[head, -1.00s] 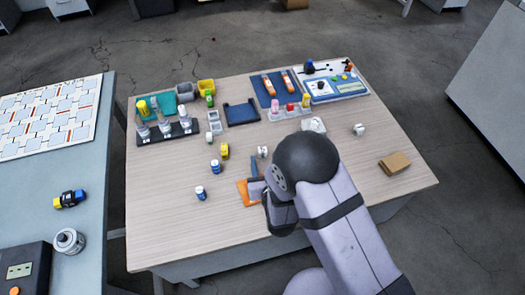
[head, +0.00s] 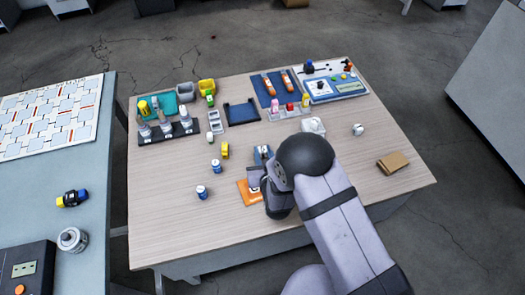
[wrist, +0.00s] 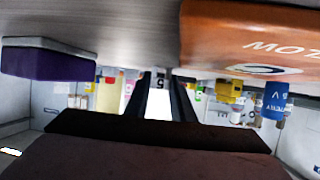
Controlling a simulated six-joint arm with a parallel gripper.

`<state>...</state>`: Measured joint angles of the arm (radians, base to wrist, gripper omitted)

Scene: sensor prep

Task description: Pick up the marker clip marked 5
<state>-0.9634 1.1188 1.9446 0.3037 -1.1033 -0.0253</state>
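A small white clip with a dark 5 (wrist: 160,81) shows between my black fingertips in the wrist view. In the head view the tips of my gripper (head: 263,154) are at the clip's spot, just beyond an orange block (head: 247,193). My gripper (wrist: 162,88) has its two fingers apart, one on each side of the clip. I cannot see firm contact on both sides. The dark arm joint hides part of the gripper in the head view.
The orange block (wrist: 250,35) is close beside my fingers. Blue-and-white bottles (head: 202,192) and a yellow item (head: 225,150) stand to the left. A brown folded item (head: 393,162) lies at the right. The table (head: 165,225) is clear at front left.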

